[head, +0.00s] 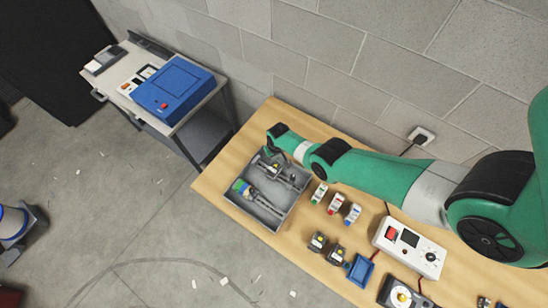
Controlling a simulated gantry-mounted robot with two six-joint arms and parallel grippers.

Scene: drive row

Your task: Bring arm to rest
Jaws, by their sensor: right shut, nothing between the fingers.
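My right arm (380,172) is green and white, comes in from the right and reaches across the wooden table. Its wrist is over the grey tray (281,226) near the table's left end. My right gripper (265,168) points down at the tray, shut and empty; its fingertips are small and hard to tell from the tray's contents. A tool with a green and blue end (243,188) lies in the tray beside the gripper. My left gripper is not in view.
Dark small units (318,241), a blue bin (360,270) and a white control box (409,247) are nearer the front. A cart with a blue case (174,89) stands left. The block wall is behind.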

